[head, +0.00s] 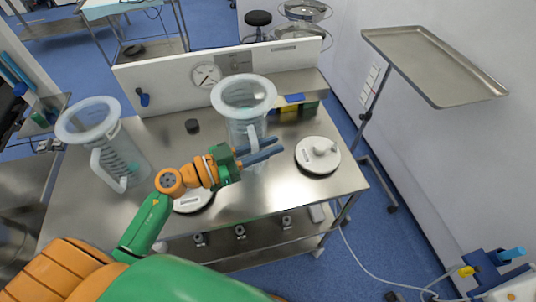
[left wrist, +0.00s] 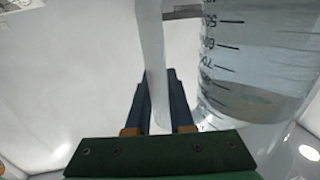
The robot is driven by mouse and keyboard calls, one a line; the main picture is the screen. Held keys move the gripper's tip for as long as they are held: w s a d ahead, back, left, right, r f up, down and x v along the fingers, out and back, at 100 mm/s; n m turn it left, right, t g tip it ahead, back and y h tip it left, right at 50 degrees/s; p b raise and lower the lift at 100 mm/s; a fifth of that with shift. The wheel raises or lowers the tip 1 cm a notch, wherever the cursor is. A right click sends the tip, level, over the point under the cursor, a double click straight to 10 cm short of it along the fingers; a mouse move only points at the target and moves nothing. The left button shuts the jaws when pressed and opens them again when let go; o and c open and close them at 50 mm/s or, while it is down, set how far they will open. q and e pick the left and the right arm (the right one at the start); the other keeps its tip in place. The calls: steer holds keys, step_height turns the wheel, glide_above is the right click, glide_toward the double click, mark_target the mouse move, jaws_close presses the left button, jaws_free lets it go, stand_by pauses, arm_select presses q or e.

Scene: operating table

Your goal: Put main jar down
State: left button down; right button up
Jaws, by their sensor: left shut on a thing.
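A clear graduated jar with a wide pale rim (head: 243,93) is at the middle of the steel table. My left gripper (head: 262,153) is shut on its white handle. In the left wrist view the handle (left wrist: 153,50) runs between the two blue fingers (left wrist: 160,104), and the jar's marked wall (left wrist: 255,55) is just right of them. The jar looks upright; I cannot tell whether its base touches the table. A second similar jar (head: 122,158) stands at the left of the table. My right gripper is not in view.
The steel table (head: 250,199) has a white lid (head: 318,156) at right and another white disc (head: 193,201), partly hidden by my arm. A small black knob (head: 192,126) lies behind. A panel with a gauge (head: 206,76) closes the back. A tray stand (head: 432,62) is at right.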

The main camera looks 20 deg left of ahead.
arm_select(q)
steer(key=shift+f, duration=0.7)
steer(key=c, duration=0.8)
jaws_free()
steer(key=shift+f, duration=0.1)
steer(key=b+v, duration=0.2)
steer(key=v, duration=1)
steer(key=shift+r+b, duration=0.2)
steer(key=shift+b, duration=0.2)
steer(key=shift+s, duration=0.1)
